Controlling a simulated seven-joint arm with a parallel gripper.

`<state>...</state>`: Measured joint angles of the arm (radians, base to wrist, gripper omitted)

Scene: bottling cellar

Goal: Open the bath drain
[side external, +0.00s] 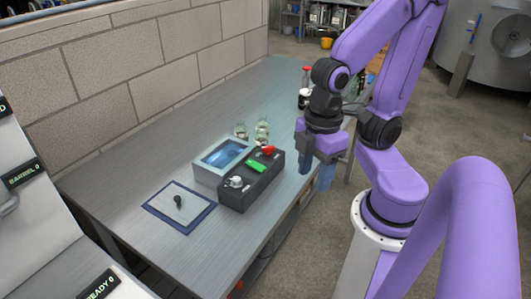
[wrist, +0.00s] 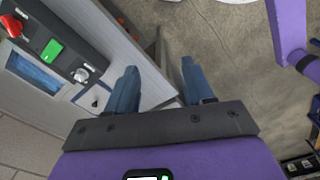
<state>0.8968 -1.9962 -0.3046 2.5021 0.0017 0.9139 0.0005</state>
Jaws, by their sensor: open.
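A light grey bath unit (side external: 222,160) with a blue, water-like top sits on the bench; it also shows in the wrist view (wrist: 38,72). Against its near right side stands a dark control box (side external: 248,190) with a red lever (side external: 268,150), a green switch (side external: 256,166) and a silver knob (side external: 236,182). The red lever (wrist: 12,26) and green switch (wrist: 52,48) also show in the wrist view. No drain label is readable. My gripper (side external: 315,172) is open and empty, right of the box near the bench edge, touching nothing; its blue fingers (wrist: 158,68) point apart.
A blue-edged plate (side external: 180,208) with a small black lever (side external: 180,201) lies left of the box. Glass flasks (side external: 262,131) stand behind the bath. The bench front left is clear. A brick wall (side external: 150,70) runs behind.

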